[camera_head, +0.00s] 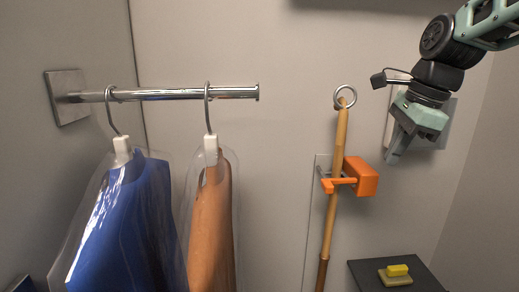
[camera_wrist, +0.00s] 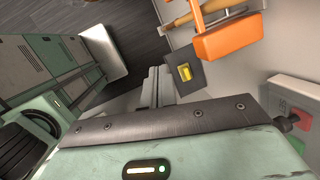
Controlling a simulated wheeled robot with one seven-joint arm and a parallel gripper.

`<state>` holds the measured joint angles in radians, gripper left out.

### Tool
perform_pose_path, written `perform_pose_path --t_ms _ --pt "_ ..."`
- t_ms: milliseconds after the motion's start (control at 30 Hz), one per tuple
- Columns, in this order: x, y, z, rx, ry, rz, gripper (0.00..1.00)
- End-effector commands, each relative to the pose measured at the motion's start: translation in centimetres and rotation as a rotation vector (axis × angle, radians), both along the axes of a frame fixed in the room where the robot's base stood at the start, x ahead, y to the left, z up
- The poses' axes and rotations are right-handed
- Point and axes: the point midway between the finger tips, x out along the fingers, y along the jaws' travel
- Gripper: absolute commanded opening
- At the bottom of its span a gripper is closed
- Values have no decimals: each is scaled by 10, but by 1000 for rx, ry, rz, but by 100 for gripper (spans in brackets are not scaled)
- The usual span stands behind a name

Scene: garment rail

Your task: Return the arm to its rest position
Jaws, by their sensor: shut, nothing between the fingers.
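My arm reaches in from the upper right of the head view. My gripper (camera_head: 392,159) is shut and empty, with its fingers pointing down and slightly left. It hangs in the air to the right of the orange clamp holder (camera_head: 366,178), apart from it. In the wrist view the gripper fingers (camera_wrist: 156,85) show together, with the floor and a dark shelf beyond them. Parts of my own body show at the left of the wrist view.
A chrome rail (camera_head: 170,94) carries a blue garment (camera_head: 125,225) and an orange-brown garment (camera_head: 210,220), both in clear covers. A wooden pole (camera_head: 333,200) stands in the holder. A yellow-topped block (camera_head: 396,276) lies on a dark shelf (camera_head: 430,284). A wall box (camera_wrist: 290,100) has coloured buttons.

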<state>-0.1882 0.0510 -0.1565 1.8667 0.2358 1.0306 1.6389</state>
Motion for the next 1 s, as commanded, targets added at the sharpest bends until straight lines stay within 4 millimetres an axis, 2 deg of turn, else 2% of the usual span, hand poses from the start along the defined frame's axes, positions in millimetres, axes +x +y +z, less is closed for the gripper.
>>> perform_pose_path --t_ms 33,100,167,300,400,500,600,767,1000 --pt "-18 24 -28 -30 -7 180 0" --pt "-41 51 -56 -72 -28 437 0" --pt "-64 72 -79 -106 -49 658 0" --pt "-123 110 -133 -180 -97 1181 0" --pt "-167 125 -168 -225 -132 1550 0" --pt "-206 131 -198 -261 -162 1873 0" --pt "-234 131 -219 -283 -186 2120 0" --pt "-256 128 -234 -302 -206 2329 0" --pt "-258 128 -235 -303 -209 2348 0"
